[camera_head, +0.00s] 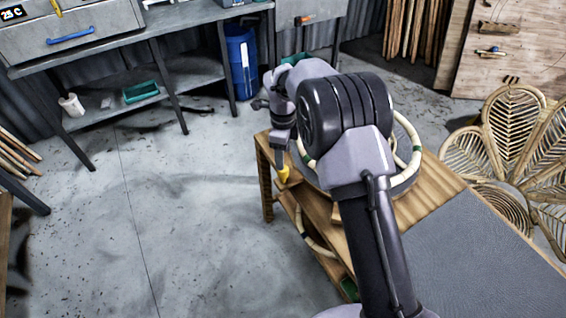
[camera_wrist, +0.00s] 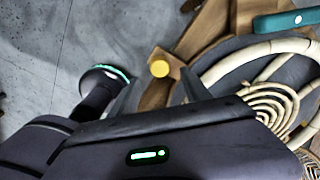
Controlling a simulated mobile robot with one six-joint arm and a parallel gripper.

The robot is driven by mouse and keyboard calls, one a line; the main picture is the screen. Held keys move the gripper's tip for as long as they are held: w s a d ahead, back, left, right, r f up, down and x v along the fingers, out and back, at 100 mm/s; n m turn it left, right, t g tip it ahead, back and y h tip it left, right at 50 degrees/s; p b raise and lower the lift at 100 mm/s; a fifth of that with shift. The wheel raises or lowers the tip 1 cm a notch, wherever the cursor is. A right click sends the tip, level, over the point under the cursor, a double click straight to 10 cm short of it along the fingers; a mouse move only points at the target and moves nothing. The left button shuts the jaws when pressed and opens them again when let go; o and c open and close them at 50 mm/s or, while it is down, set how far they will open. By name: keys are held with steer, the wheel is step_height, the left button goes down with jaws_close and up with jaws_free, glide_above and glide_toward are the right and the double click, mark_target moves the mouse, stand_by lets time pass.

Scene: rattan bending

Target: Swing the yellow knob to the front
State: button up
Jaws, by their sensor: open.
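The yellow knob (camera_wrist: 159,69) shows in the wrist view as a round yellow cap on a wooden piece. In the head view the knob (camera_head: 283,174) is at the left corner of the wooden workbench (camera_head: 322,210), just below my gripper. My gripper (camera_wrist: 157,78) is open, with one dark finger on each side of the knob in the wrist view. I cannot tell whether either finger touches it. In the head view my arm hides much of the bench and of the round grey form with pale rattan (camera_head: 415,152) around it.
In the wrist view, coiled rattan (camera_wrist: 268,108) and a teal tool handle (camera_wrist: 290,20) lie to the right. A grey mat (camera_head: 475,255) covers the bench's right part. A rattan chair (camera_head: 515,130) stands at right, a blue barrel (camera_head: 243,62) behind. The floor at left is clear.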

step_height(320, 180, up, 10)
steer(key=p, duration=0.2)
steer(key=shift+f, duration=0.15)
